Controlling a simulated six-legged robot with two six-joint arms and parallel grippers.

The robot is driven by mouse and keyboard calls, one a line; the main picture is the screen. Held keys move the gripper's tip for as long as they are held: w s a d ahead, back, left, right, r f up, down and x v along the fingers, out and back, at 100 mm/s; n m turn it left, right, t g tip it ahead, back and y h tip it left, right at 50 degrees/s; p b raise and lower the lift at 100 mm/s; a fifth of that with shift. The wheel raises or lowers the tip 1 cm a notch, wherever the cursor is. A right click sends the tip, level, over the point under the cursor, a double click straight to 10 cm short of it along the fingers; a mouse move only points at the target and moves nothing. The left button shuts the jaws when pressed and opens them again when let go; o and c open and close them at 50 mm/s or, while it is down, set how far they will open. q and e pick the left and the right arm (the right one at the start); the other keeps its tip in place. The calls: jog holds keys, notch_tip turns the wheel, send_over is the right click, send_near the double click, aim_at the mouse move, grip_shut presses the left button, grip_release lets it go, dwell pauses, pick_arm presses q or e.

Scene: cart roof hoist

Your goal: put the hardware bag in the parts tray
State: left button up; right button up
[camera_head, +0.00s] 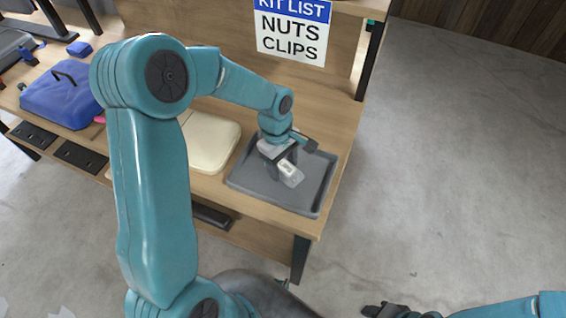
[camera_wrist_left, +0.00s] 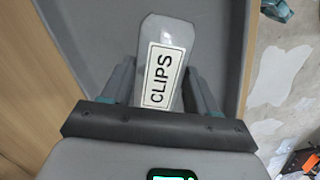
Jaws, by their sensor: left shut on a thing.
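A clear bag with a white label reading CLIPS (camera_wrist_left: 165,75) is between the fingers of my left gripper (camera_wrist_left: 163,88). In the head view my left gripper (camera_head: 283,160) is shut on this small pale bag (camera_head: 291,175), over the grey parts tray (camera_head: 252,183) on the workbench. The tray's floor and side wall also show behind the bag in the left wrist view (camera_wrist_left: 95,25). I cannot tell whether the bag touches the tray floor. My right gripper (camera_head: 383,311) shows only partly at the bottom edge, away from the bench.
A sign reading KIT LIST, NUTS, CLIPS (camera_head: 292,38) hangs above the wooden bench (camera_head: 335,135). A cream case (camera_head: 208,143) lies left of the tray, and a blue case (camera_head: 58,98) is farther left. Open concrete floor (camera_head: 450,160) is at the right.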

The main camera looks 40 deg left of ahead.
pick_arm(q)
jog(key=shift+f, duration=0.15)
jog(key=o, duration=1.1)
jog(key=shift+w, duration=0.1)
jog(key=shift+r, duration=0.35)
jog(key=r, duration=0.4)
jog(key=a+r, duration=0.1)
jog(key=r, duration=0.6)
jog(key=shift+a+r, duration=0.3)
jog(key=shift+a, duration=0.1)
jog(key=shift+f, duration=0.1)
